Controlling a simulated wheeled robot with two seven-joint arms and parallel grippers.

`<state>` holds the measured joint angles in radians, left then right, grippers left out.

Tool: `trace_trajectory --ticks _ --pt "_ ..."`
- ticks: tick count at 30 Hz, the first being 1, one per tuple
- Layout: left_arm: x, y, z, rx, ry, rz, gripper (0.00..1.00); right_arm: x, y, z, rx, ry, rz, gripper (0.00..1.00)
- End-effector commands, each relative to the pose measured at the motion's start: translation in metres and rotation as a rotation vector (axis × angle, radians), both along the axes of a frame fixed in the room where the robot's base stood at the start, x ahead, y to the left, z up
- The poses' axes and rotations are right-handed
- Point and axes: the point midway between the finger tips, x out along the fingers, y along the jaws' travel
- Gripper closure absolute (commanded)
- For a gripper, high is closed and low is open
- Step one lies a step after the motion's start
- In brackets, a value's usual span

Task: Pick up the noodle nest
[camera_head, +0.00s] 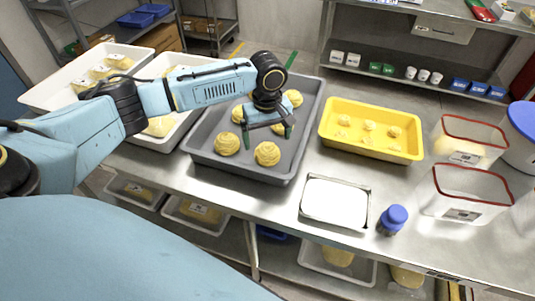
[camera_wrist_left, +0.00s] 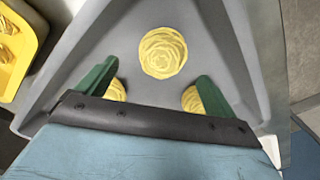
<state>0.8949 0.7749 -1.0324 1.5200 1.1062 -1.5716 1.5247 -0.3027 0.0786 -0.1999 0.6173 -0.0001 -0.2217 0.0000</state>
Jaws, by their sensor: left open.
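Several pale yellow noodle nests lie in the grey tray (camera_head: 312,110). One nest (camera_head: 267,153) is at the near side, another nest (camera_head: 227,143) is left of it, and a further nest (camera_head: 293,97) is at the far right. My left gripper (camera_head: 268,135) is over the tray, open, with its green fingers apart and nothing held. In the left wrist view, one whole nest (camera_wrist_left: 163,52) lies ahead of the fingertips (camera_wrist_left: 158,71), near the middle. Two more nests are partly hidden beside the fingers. My right gripper is not in view.
A yellow tray (camera_head: 328,148) with small nests stands to the right. A white-topped scale or tray (camera_head: 335,201), a blue-capped jar (camera_head: 392,220) and clear red-rimmed tubs (camera_head: 468,200) are farther right. White trays (camera_head: 50,92) stand on the left. The grey tray's raised walls surround the nests.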

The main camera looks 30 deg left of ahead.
Motion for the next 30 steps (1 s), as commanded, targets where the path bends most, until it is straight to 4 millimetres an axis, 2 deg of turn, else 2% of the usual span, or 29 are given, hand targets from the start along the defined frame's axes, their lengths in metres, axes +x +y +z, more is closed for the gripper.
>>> trace_trajectory --ticks 3,9,18,30 --pt "-0.004 -0.001 -0.019 0.002 0.004 -0.001 0.07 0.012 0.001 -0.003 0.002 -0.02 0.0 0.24" --pt "-0.005 -0.002 -0.045 0.002 0.002 0.0 0.07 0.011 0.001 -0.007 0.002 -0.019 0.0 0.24" --pt "-0.005 -0.002 -0.048 0.001 0.001 -0.001 0.07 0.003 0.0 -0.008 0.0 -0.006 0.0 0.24" --pt "-0.005 -0.002 -0.048 0.0 0.0 -0.001 0.58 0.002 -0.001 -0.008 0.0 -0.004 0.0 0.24"
